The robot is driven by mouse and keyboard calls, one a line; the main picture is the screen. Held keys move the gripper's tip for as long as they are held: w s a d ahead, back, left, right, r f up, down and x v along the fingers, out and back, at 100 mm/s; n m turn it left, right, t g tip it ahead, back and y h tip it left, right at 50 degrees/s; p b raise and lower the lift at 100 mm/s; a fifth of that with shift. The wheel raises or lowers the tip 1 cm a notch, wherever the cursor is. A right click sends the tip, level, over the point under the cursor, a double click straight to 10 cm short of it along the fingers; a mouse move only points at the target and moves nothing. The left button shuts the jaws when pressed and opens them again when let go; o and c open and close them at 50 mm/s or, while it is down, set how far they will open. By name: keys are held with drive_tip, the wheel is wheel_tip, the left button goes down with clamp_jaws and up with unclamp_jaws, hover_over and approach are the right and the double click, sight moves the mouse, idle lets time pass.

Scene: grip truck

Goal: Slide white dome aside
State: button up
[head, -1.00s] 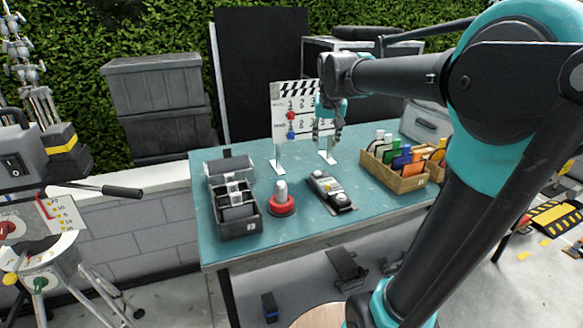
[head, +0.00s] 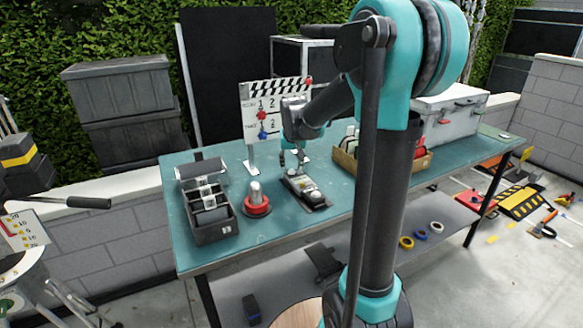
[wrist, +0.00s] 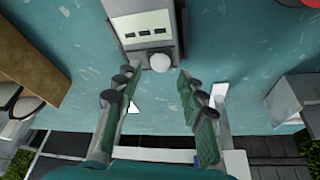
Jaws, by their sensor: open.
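The white dome (wrist: 159,62) is a small rounded knob at the end of a dark grey device (wrist: 148,30) with several small dark slots. The device (head: 305,190) lies on the teal table in the head view, its far end under my gripper (head: 291,160). My gripper (wrist: 157,80) is open in the wrist view, one finger on each side of the dome's line. The dome shows just beyond and between the fingertips, with nothing held. I cannot tell how far above the device the tips are.
A red ring-based post (head: 256,203) stands left of the device, and a black divided tray (head: 213,232) farther left. A brown box (head: 344,163) is to the right, partly behind my arm. A clapperboard (head: 262,115) stands behind. The table's front strip (head: 265,237) is clear.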

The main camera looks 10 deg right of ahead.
sight(291, 172)
drive_tip(key=shift+x, duration=1.1)
drive_tip(key=shift+c, duration=0.5)
clamp_jaws()
